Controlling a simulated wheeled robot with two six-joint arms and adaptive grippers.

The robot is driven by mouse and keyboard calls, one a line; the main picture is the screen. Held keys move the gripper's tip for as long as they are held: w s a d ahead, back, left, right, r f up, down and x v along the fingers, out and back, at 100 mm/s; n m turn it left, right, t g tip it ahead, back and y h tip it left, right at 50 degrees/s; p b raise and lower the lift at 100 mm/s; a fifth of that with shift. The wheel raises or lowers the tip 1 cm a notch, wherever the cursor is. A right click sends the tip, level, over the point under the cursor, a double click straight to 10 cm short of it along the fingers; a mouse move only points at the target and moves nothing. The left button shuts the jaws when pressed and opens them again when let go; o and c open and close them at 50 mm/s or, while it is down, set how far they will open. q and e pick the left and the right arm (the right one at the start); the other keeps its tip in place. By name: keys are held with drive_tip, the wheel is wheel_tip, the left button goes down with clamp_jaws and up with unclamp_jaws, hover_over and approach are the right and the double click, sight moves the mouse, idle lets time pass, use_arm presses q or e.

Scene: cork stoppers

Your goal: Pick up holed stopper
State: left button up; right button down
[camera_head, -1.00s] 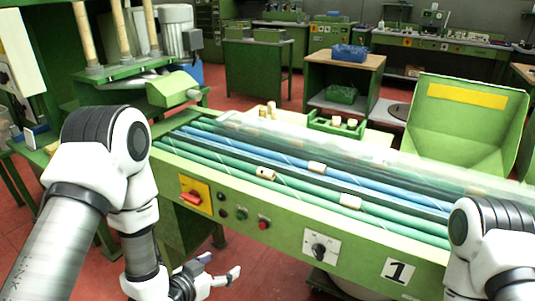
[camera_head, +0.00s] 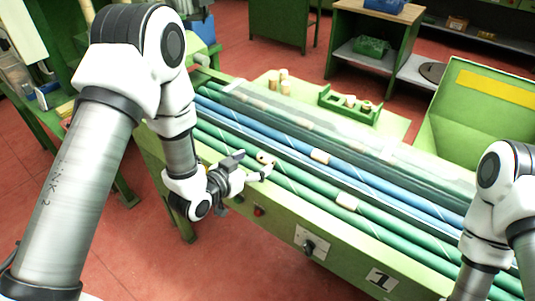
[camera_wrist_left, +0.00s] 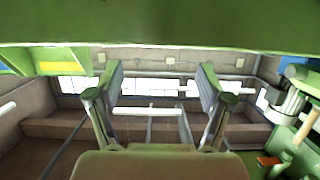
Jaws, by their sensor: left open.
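The holed stopper (camera_head: 265,158) is a pale cork cylinder with a dark hole in its side, lying on the green and blue rollers at the near left of the machine. My left gripper (camera_head: 252,165) is right beside it, open, with its fingers close to the stopper in the head view. Whether they touch it I cannot tell. In the left wrist view the two fingers (camera_wrist_left: 160,85) stand wide apart with nothing between them, and no stopper shows there. My right arm shows at the lower right, but its gripper is out of view.
Two more stoppers lie on the rollers, one farther back (camera_head: 319,157) and one to the right (camera_head: 346,202). A green tray (camera_head: 349,112) holds stoppers behind the rollers, with several loose ones beside it. A green bin (camera_head: 485,115) stands at the right.

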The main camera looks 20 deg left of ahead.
sight(265, 157)
use_arm(q)
drive_tip(key=x, duration=0.4)
drive_tip(key=p+x, duration=0.1)
drive_tip(key=shift+w+f, duration=0.3)
drive_tip(key=shift+f, duration=0.15)
drive_tip(key=shift+s+r, duration=0.15)
drive_tip(key=shift+s, duration=0.1)
drive_tip(key=shift+c, duration=0.3)
drive_tip(key=c, duration=0.7)
drive_tip(key=shift+c, duration=0.3)
drive_tip(key=shift+r, duration=0.1)
